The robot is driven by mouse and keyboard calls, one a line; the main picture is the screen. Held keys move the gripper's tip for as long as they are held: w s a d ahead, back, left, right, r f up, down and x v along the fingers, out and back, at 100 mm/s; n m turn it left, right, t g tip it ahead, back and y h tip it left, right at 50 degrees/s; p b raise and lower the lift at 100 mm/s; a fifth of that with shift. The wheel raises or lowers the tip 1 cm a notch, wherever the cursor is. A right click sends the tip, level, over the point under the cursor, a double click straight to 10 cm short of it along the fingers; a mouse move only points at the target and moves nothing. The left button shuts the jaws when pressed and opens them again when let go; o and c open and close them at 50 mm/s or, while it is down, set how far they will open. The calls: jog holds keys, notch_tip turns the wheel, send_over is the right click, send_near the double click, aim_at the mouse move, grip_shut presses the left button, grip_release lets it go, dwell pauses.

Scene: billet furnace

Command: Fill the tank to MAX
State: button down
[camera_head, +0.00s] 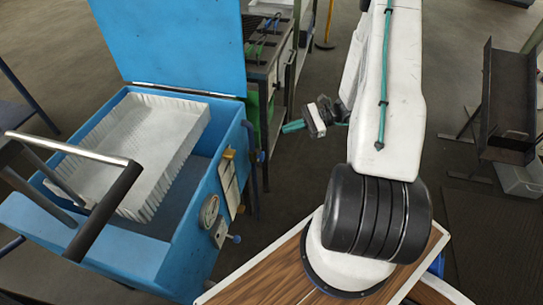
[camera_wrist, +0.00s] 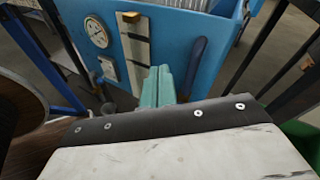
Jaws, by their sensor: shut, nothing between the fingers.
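A blue tank (camera_head: 190,262) stands at the left with its blue lid (camera_head: 185,45) raised. A white ribbed tray-like insert (camera_head: 150,140) sits tilted in its opening. On the tank's right side are a round gauge (camera_head: 209,211), a brass fitting (camera_head: 228,153) and a pale upright strip (camera_head: 230,187). In the wrist view the gauge (camera_wrist: 96,32) and the pale strip (camera_wrist: 134,38) face me; any markings are too small to read. My gripper (camera_head: 292,127), with teal fingers, is shut and empty, apart from the tank. Its fingers (camera_wrist: 157,86) point toward the tank side.
A dark blue handle (camera_wrist: 194,62) hangs beside the strip. A workbench (camera_head: 268,65) stands behind; a dark metal trough (camera_head: 508,105) is at the right. Dark floor lies open between.

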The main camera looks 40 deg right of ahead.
aim_at(264, 154)
jog(key=s+d+f+m+t+h, duration=0.1)
jog(key=s+d+f+m+t, duration=0.1)
jog(key=f, duration=0.6)
jog(key=s+d+f+m+t+h, duration=0.2)
jog(key=f+m+t, duration=0.3)
jog(key=f, duration=0.4)
jog(key=shift+s+d+m+t+h, duration=0.3)
jog(key=shift+s+d+m, duration=0.15)
jog(key=shift+s+m, duration=0.3)
jog(key=shift+w, duration=0.1)
jog(key=x, duration=1.4)
jog(key=shift+x, duration=0.85)
jog(key=shift+a, duration=0.15)
jog(key=shift+w+r, duration=0.15)
jog(key=shift+w, duration=0.05)
dwell(2.8)
